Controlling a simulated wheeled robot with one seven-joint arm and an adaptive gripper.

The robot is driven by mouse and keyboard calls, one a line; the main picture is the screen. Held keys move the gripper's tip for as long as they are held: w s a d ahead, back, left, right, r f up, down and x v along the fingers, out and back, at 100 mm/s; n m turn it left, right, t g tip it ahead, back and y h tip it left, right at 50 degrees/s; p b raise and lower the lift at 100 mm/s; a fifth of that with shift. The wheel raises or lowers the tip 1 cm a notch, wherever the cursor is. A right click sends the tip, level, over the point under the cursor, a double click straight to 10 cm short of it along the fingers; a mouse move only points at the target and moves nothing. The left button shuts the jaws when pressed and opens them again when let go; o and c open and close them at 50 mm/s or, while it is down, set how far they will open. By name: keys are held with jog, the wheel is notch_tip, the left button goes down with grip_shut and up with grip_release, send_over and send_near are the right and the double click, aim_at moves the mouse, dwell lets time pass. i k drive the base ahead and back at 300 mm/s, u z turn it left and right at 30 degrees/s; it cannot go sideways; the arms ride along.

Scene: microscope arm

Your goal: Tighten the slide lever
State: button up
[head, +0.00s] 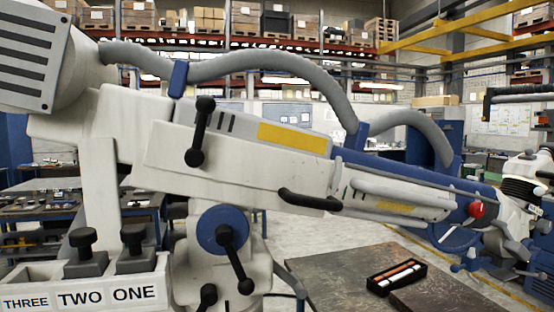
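A large white and grey microscope arm (225,165) with yellow patches and a blue section runs across the head view, sloping down to the right. A black ball-ended lever (199,131) stands nearly upright on its side. A second black ball-ended lever (235,258) sits on a blue round hub (213,229) below and tilts down to the right. A black bar handle (310,200) is on the arm's lower edge, and a black knob (208,294) is near the bottom. No label shows which one is the slide lever, and its tightness cannot be seen. My gripper is not in view.
A white rack (80,297) labelled THREE, TWO, ONE holds black-knobbed pieces at lower left. A dark table (335,278) with a small black tray (396,293) stands at lower right. A grey hose (265,62) arches above the arm. Machines stand at far right.

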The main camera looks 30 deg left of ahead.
aim_at(205, 105)
jog(key=u, duration=0.4)
jog(key=k, duration=1.4)
jog(key=u, duration=0.5)
